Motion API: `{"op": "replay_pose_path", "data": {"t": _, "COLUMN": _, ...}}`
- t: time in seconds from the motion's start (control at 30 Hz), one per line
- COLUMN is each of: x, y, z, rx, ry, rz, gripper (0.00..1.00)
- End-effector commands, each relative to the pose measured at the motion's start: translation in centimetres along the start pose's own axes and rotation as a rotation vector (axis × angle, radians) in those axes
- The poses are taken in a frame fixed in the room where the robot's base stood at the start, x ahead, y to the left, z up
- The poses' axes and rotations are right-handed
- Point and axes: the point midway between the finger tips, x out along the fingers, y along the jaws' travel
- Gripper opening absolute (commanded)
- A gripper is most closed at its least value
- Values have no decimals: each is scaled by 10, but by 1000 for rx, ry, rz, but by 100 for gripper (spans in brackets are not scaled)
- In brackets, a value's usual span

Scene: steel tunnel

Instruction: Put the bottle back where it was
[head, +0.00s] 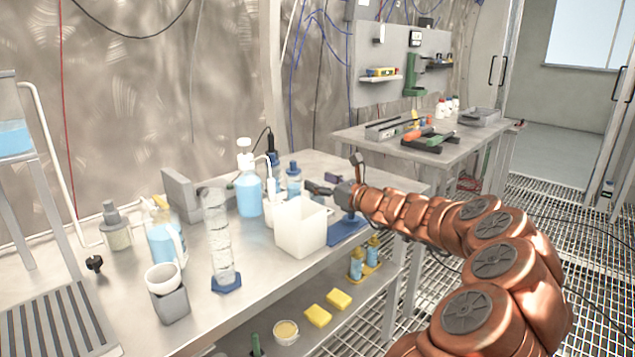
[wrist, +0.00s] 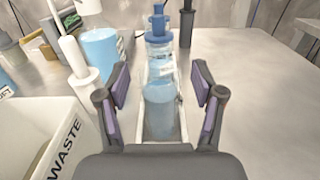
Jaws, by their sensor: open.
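A clear bottle with a blue cap (head: 293,180) and blue contents stands on the steel bench in the head view. In the wrist view, a clear bottle with blue liquid (wrist: 160,105) is between the spread fingers, with visible gaps on both sides. A blue cap (wrist: 158,22) shows just beyond it; I cannot tell whether it belongs to the same bottle. My gripper (head: 318,188) is open and reaches in from the right, low over the bench. It also shows in the wrist view (wrist: 162,92), with purple pads facing each other. No contact with the bottle shows.
A white waste bin (head: 300,228) stands close to the gripper and fills the lower left of the wrist view (wrist: 40,135). A large blue bottle (head: 248,193), a tall cylinder (head: 217,240) and a jug (head: 165,240) stand left. The bench on the right of the wrist view is clear.

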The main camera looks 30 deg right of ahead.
Motion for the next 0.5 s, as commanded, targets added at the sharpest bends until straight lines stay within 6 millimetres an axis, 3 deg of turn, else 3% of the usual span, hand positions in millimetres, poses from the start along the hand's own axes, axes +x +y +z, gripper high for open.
{"op": "replay_pose_path", "data": {"t": 0.5, "x": -73, "y": 0, "z": 2, "rx": 0, "ry": -1, "rz": -1, "gripper": 67}}
